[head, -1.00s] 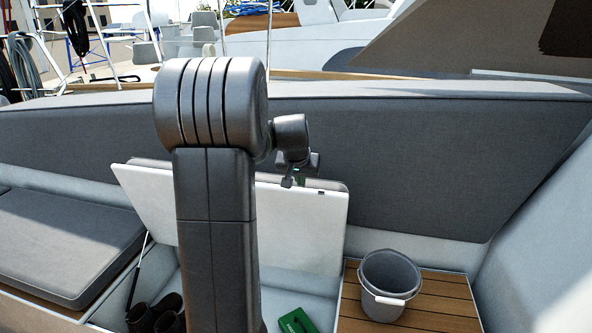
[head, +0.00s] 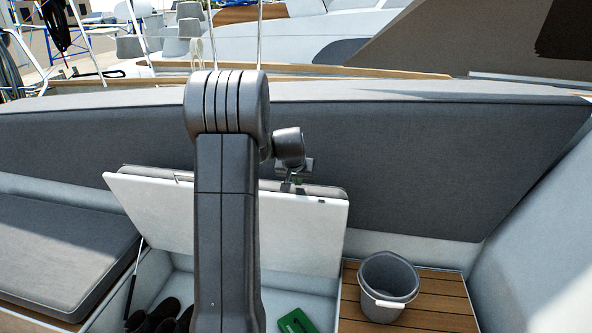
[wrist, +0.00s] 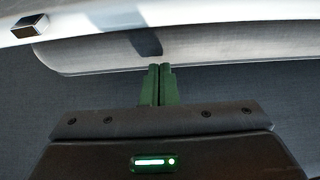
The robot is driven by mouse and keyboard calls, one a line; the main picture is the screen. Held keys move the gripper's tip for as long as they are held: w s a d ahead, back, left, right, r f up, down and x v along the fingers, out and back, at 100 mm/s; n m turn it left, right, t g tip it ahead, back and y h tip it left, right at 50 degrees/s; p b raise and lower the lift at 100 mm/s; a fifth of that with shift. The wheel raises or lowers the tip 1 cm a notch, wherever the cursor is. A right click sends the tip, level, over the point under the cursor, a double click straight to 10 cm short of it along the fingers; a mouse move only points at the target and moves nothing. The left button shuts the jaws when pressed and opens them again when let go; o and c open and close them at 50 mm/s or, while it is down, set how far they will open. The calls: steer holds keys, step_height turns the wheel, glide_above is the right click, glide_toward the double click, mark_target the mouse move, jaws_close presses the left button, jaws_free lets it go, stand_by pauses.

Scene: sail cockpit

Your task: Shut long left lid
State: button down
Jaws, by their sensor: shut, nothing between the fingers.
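The long lid (head: 300,222) is white underneath with a grey cushion on its far side. It stands raised and tilted over an open locker (head: 185,278). My gripper (head: 290,187) is at the lid's upper edge, right of my arm, with its tips partly hidden behind that edge. In the wrist view my gripper (wrist: 158,70) shows two green fingers together and empty, reaching the cushion side of the lid (wrist: 200,50). I cannot tell for sure whether they touch it. My arm hides part of the lid in the head view.
Dark boots (head: 155,315) and a green box (head: 297,321) lie inside the locker. A grey bucket (head: 388,285) stands on the wooden slats (head: 440,303) to the right. A grey seat cushion (head: 60,250) is to the left. A long grey backrest (head: 420,150) runs behind the lid.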

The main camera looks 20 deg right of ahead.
mark_target(297, 192)
steer(key=s, duration=0.1)
steer(key=a, duration=0.1)
steer(key=s, duration=0.1)
steer(key=shift+s+a+f+p, duration=0.25)
steer(key=shift+s+a+p, duration=0.05)
steer(key=shift+s+a, duration=0.1)
steer(key=shift+s+a+f, duration=0.2)
steer(key=shift+f, duration=0.1)
